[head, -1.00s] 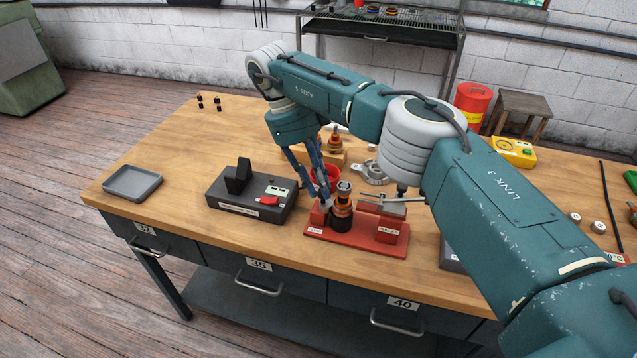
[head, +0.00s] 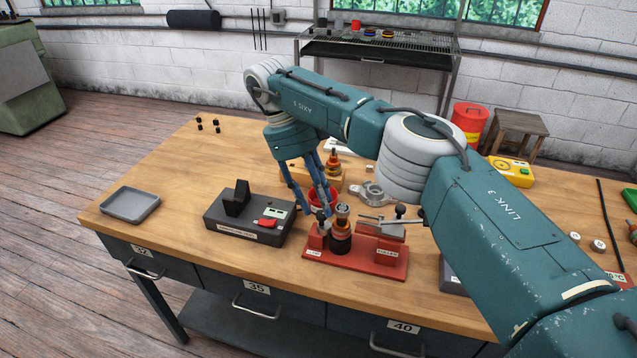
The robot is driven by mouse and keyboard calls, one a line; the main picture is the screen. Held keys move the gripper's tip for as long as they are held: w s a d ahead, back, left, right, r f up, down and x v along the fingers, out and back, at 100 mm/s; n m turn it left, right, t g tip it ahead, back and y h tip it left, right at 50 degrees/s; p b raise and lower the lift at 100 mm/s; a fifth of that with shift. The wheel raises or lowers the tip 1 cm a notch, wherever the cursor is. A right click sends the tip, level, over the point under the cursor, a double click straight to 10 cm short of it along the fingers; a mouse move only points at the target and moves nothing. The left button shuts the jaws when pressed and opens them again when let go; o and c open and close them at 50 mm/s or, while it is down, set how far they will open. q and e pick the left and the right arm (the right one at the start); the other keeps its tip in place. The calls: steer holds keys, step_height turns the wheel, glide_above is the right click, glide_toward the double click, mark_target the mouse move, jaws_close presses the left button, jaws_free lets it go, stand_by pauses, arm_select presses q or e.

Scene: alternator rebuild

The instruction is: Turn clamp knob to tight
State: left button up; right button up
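The red fixture (head: 352,262) stands near the front of the wooden bench, with a label under its left block and a "PULLER" label on its right. A small grey clamp knob (head: 321,216) sits on top of the left block, partly hidden by my fingers; its setting cannot be read. A copper-and-black rotor (head: 341,238) stands upright beside that block. My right gripper (head: 315,211) reaches down from behind, its blue fingers spread apart around or just above the knob; contact cannot be told. My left gripper is not in view.
A dark tester box (head: 245,220) with a red switch stands left of the fixture. A red cup (head: 322,195) and a metal housing (head: 370,192) are behind it.

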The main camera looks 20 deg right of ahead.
mark_target(319, 211)
step_height(319, 211, up, 8)
steer(key=shift+r, duration=0.2)
